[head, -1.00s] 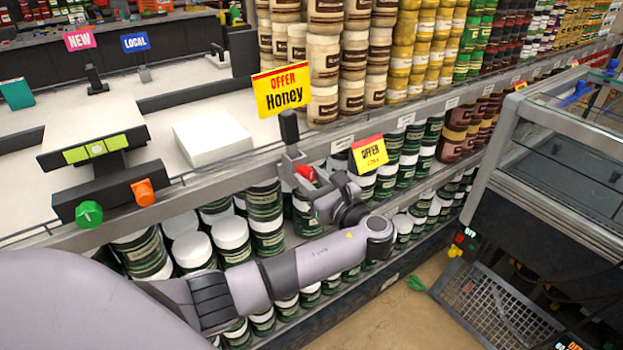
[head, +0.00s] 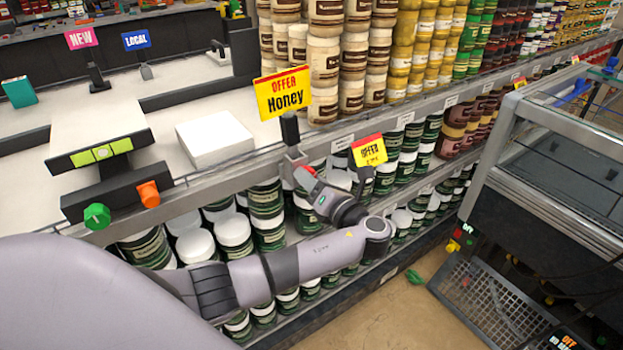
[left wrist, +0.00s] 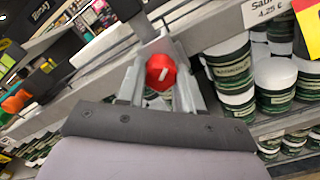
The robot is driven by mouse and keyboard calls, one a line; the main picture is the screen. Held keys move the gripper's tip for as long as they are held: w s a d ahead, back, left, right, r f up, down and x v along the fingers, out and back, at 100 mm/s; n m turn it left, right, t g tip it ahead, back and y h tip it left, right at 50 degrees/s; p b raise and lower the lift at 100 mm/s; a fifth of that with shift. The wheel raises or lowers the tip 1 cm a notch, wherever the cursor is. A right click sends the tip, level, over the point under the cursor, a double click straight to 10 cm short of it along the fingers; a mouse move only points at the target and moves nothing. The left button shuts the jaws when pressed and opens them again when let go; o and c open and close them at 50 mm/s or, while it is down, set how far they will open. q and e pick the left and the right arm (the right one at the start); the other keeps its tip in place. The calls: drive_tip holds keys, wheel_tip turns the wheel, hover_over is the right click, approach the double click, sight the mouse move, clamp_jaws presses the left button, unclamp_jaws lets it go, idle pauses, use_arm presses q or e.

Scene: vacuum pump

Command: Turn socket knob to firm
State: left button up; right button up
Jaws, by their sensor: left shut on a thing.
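A red knob (head: 305,171) sits at the shelf edge, just below the black post of the yellow Honey offer sign (head: 283,92). In the left wrist view the red knob (left wrist: 161,72) has a short white mark on its face. My left gripper (head: 298,168) is shut on this knob, with one finger on each side of it. The fingers partly hide the knob's sides and whatever it is mounted on. No "firm" marking can be read. My right gripper is not in view.
A dark box at the left carries a green knob (head: 97,216) and an orange knob (head: 148,194). A smaller offer sign (head: 369,151) stands close right of my wrist. Jars (head: 266,199) fill the shelves below. A metal-framed case (head: 560,170) stands at the right.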

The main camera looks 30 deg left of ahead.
use_arm(q)
drive_tip(key=shift+s+m, duration=0.1)
drive_tip(key=shift+m, duration=4.7)
drive_tip(key=o, duration=1)
drive_tip(key=shift+o, duration=0.2)
drive_tip(key=shift+d, duration=0.1)
drive_tip(key=v, duration=0.7)
